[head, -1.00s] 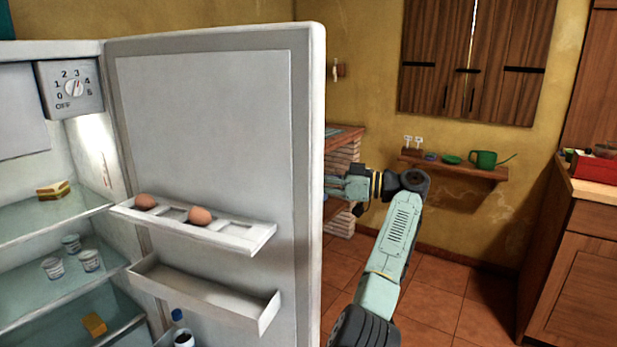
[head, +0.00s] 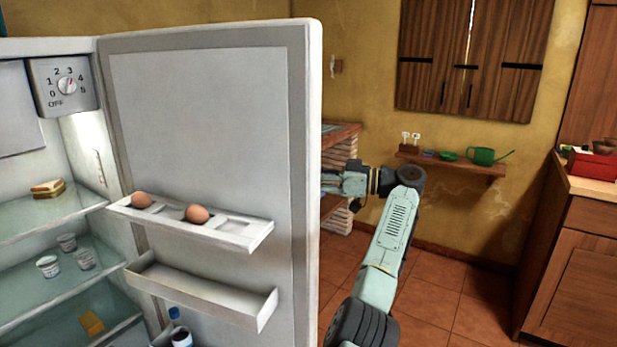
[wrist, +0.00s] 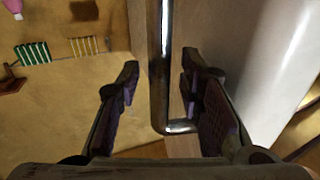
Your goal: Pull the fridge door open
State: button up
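The white fridge door (head: 205,95) stands wide open in the head view, its inner face with door shelves toward me. In the wrist view, a shiny metal handle (wrist: 160,100) runs upright beside the white door surface (wrist: 265,70). My gripper (wrist: 158,68) is open, with one finger on each side of the handle. Gaps show between the handle and both fingers. In the head view my arm reaches around behind the door, and the door's edge hides the fingers.
Two eggs (head: 197,214) sit in the upper door shelf (head: 240,233), and a bottle (head: 179,335) stands low in the door. Fridge shelves hold several cups (head: 47,266). A wall shelf (head: 455,164) and wooden cabinet (head: 575,285) stand right; tiled floor (head: 440,300) lies between.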

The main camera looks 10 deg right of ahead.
jog(key=v, duration=0.7)
jog(key=shift+d, duration=0.2)
dwell(0.4)
